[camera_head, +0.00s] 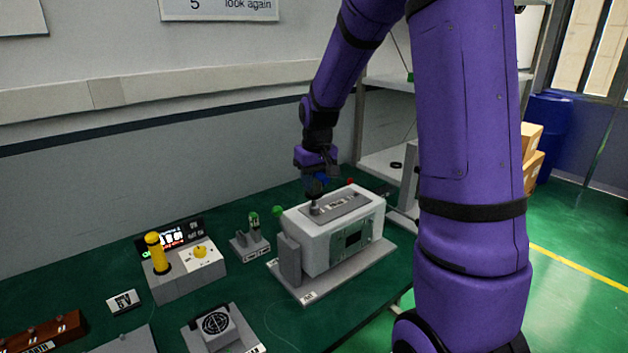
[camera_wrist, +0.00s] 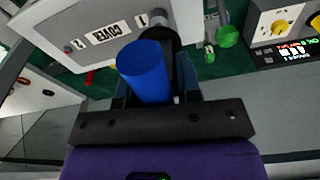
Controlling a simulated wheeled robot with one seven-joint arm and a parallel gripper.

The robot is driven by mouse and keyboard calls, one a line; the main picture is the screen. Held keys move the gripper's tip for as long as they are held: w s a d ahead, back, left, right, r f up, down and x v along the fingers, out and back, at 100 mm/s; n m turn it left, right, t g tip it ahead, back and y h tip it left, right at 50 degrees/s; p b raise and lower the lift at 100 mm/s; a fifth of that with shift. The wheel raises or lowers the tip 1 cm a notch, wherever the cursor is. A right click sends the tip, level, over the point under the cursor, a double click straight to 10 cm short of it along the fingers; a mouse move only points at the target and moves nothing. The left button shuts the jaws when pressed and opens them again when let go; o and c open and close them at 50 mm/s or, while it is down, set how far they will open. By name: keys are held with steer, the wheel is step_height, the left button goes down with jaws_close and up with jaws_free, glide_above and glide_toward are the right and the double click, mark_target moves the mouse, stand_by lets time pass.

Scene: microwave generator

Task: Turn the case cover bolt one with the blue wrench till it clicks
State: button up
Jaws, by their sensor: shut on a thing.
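The blue wrench (camera_wrist: 145,72) is upright in my gripper (camera_wrist: 153,88), with its blue handle between the two fingers. In the head view my gripper (camera_head: 317,172) is above the left end of the white case (camera_head: 318,246), and a bit of the blue wrench (camera_head: 316,184) shows under it. The wrench's dark lower end is at the grey cover (camera_head: 345,205), by the label 1 (camera_wrist: 142,19). Case cover bolt one is hidden under the wrench, so I cannot tell whether the wrench is fully seated on it.
A green knob (camera_head: 278,212) is at the case's left end. A small grey stand (camera_head: 249,241) and a box with a yellow handle (camera_head: 190,274) are left of it. A fan block (camera_head: 218,328) is in front. A wall stands behind the green bench.

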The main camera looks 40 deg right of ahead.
steer(key=shift+m, duration=2.2)
steer(key=shift+m+h, duration=0.3)
steer(key=shift+m, duration=0.9)
steer(key=shift+m+g, duration=0.3)
steer(key=shift+m, duration=0.8)
steer(key=m, duration=0.4)
steer(key=shift+m+h, duration=0.3)
steer(key=n, duration=0.4)
steer(key=shift+n, duration=0.3)
